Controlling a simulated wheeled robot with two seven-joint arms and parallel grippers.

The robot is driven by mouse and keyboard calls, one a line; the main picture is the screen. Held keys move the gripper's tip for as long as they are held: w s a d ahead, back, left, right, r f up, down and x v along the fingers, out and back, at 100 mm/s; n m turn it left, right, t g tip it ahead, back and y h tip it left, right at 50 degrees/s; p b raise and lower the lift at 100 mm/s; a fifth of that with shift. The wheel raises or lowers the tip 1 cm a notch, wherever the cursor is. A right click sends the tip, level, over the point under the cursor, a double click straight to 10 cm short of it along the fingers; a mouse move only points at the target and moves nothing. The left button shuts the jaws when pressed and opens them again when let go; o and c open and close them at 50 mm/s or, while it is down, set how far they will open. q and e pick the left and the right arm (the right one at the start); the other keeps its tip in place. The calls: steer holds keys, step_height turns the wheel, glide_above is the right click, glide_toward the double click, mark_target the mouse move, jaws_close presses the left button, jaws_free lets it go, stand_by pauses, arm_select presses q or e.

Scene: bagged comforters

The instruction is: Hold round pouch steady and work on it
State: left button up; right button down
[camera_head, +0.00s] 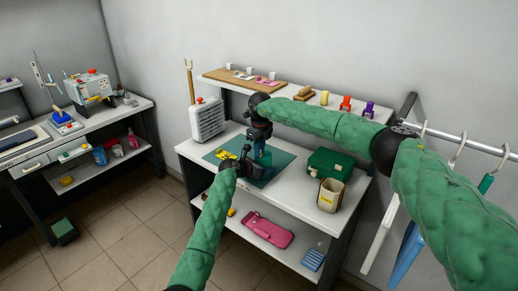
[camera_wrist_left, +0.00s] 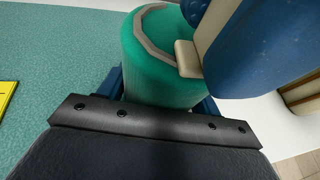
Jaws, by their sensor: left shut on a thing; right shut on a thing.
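The round pouch (camera_head: 264,157) is a small teal cylinder standing upright on the green mat (camera_head: 286,160) on the workbench. In the left wrist view the pouch (camera_wrist_left: 160,65) shows a grey-brown band around its top rim. My left gripper (camera_head: 248,162) is low at the pouch's side, shut on its body, with dark blue fingers at both sides. My right gripper (camera_head: 262,143) comes down from above. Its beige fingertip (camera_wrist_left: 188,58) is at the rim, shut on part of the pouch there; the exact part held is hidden.
A yellow item (camera_head: 225,155) lies on the mat's left part. A white heater-like box (camera_head: 207,119) stands left, a green case (camera_head: 329,164) and a beige container (camera_head: 329,195) right. A shelf (camera_head: 300,97) runs behind. A pink pouch (camera_head: 268,230) lies on the lower shelf.

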stand_by(0.3)
steer(key=c, duration=1.3)
jaws_free()
steer(key=shift+r, duration=0.1)
step_height(320, 180, up, 12)
steer(key=shift+d+f, duration=0.1)
arm_select(q)
steer(key=o, duration=1.3)
